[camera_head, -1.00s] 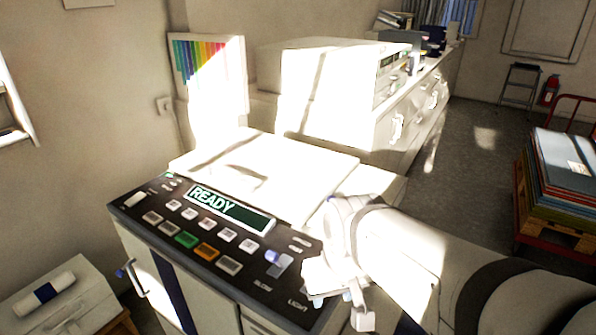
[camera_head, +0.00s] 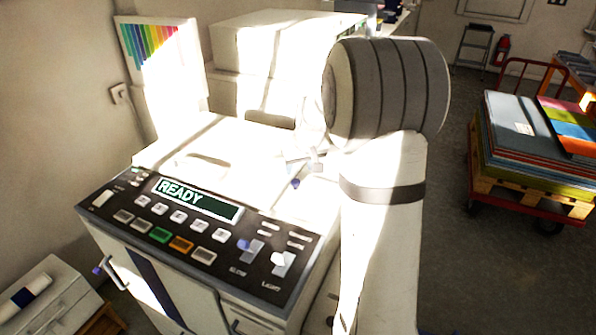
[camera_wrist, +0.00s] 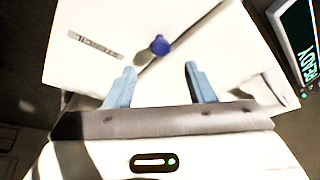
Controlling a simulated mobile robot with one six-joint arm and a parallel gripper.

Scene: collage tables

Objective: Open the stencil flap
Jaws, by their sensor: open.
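A white copier-like machine (camera_head: 105,225) has a dark panel and a display (camera_head: 198,198) reading READY. Its sunlit white top carries a lid with a raised handle (camera_head: 203,162). In the wrist view, a white top surface (camera_wrist: 100,75) bears a label (camera_wrist: 96,45) that seems to read STENCIL. Beside the label is a blue knob (camera_wrist: 160,45), which also shows in the head view (camera_head: 295,184). My gripper (camera_wrist: 160,78) is open and empty, with the knob just ahead, between its blue fingertips' lines. Glare hides the flap's edges; I cannot tell contact.
Panel buttons and two sliders (camera_head: 280,262) lie at the machine's front. A red cart with a pallet of stacked sheets (camera_head: 530,130) stands at the right. Grey floor (camera_head: 500,280) is free between.

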